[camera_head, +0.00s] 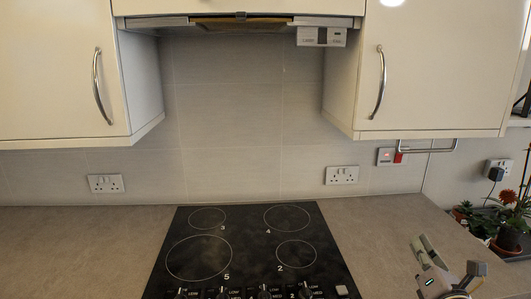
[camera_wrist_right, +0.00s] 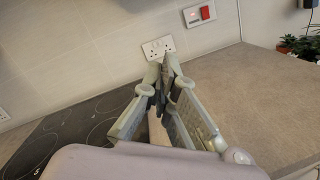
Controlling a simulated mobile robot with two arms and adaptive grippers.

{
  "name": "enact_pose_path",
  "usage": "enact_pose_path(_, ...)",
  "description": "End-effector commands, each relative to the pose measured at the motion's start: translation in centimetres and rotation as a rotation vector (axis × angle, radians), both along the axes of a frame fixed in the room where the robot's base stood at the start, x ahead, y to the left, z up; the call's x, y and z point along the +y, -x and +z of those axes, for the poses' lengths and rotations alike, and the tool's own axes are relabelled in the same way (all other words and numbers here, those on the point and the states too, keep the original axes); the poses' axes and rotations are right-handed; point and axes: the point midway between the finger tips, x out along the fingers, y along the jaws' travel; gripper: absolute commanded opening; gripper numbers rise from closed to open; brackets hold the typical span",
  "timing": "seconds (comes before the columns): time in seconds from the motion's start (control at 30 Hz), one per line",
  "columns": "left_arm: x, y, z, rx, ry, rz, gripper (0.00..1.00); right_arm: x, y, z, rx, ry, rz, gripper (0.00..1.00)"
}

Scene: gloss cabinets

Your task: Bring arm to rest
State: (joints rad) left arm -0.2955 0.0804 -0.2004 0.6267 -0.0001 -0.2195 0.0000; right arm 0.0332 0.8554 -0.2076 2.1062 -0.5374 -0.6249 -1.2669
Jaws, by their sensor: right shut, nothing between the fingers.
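My right gripper (camera_head: 452,277) shows at the lower right of the head view, above the worktop (camera_head: 400,225) and to the right of the black hob (camera_head: 250,250). In the right wrist view the fingers of my right gripper (camera_wrist_right: 166,75) come together at their tips with nothing between them. They point towards the tiled back wall, and the hob (camera_wrist_right: 70,130) lies to their left. My left gripper is not in either view.
Two cream wall cabinets (camera_head: 60,70) (camera_head: 430,70) hang left and right of the cooker hood (camera_head: 240,22). Sockets (camera_head: 342,175) and a red switch (camera_head: 398,157) are on the wall. Potted plants (camera_head: 510,235) stand at the right. The worktop left of the hob is clear.

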Motion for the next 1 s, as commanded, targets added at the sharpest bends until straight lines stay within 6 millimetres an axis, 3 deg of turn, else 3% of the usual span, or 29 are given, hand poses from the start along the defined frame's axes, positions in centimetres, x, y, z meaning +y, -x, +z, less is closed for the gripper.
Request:
enact_pose_path(0.27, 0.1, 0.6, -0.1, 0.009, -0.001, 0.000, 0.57, 1.5, 4.8, -9.5, 0.185, -0.630, -0.158, 0.00)
enact_pose_path(0.37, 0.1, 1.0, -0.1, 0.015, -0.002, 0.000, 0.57, 2.6, 8.2, -14.2, 0.276, -0.932, -0.282, 0.00)
enact_pose_path(0.5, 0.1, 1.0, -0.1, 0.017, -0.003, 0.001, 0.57, 5.4, 15.0, -20.6, 0.401, -1.386, -0.542, 0.00)
enact_pose_path(0.6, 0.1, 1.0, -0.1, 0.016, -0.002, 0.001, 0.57, 7.4, 19.2, -23.5, 0.459, -1.613, -0.725, 0.00)
enact_pose_path(0.8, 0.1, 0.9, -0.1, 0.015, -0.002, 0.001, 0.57, 10.9, 26.1, -26.4, 0.518, -1.907, -1.044, 0.00)
enact_pose_path(1.0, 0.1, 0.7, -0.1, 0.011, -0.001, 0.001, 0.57, 14.1, 31.9, -27.5, 0.542, -2.099, -1.354, 0.00)
